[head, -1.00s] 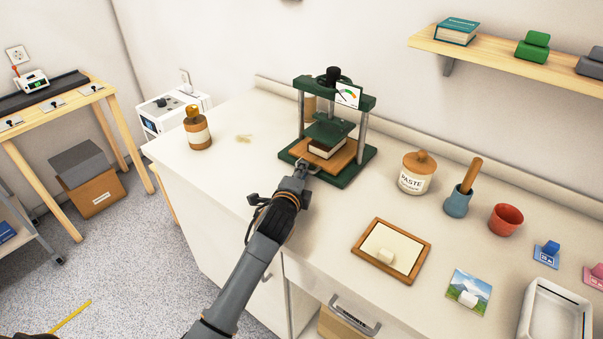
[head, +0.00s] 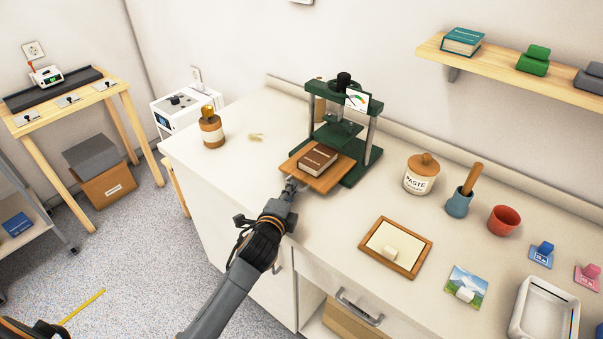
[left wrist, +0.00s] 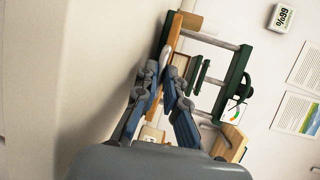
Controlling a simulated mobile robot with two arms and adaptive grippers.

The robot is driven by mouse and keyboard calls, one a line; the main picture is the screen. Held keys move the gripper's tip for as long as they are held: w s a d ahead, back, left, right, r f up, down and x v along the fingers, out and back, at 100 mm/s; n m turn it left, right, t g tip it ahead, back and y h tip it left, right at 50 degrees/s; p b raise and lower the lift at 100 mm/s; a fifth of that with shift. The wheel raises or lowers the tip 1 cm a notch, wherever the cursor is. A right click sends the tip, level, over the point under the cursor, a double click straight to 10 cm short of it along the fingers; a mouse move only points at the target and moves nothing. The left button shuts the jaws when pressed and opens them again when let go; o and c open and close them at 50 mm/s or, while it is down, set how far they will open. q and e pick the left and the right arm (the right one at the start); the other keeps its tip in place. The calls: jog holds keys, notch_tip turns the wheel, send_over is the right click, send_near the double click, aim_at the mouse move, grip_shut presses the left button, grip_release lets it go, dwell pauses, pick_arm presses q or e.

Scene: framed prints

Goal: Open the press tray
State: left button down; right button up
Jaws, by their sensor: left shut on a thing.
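The green press (head: 358,150) stands on the counter against the back wall. Its wooden press tray (head: 330,178) is slid out toward the front, with a brown book (head: 318,160) lying on it. The tray also shows edge-on in the left wrist view (left wrist: 173,40). My left gripper (head: 290,186) is at the tray's front edge, shut on the tray's handle; its fingers (left wrist: 164,85) close around the pale handle in the left wrist view. The handle is mostly hidden in the head view. My right gripper is not seen.
A brown bottle (head: 211,128) stands to the left. A paste jar (head: 421,174), a blue mortar (head: 459,202), a red pot (head: 503,220) and a framed board (head: 394,247) are to the right. The counter in front of the tray is clear.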

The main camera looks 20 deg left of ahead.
pick_arm(q)
jog(key=s, duration=0.2)
jog(key=s+a+p, duration=0.1)
jog(key=s, duration=0.1)
jog(key=s+a+p, duration=0.1)
jog(key=s, duration=0.1)
jog(key=shift+s+a, duration=0.2)
jog(key=c, duration=1.7)
grip_release()
jog(key=v, duration=1.2)
jog(key=shift+f, duration=0.15)
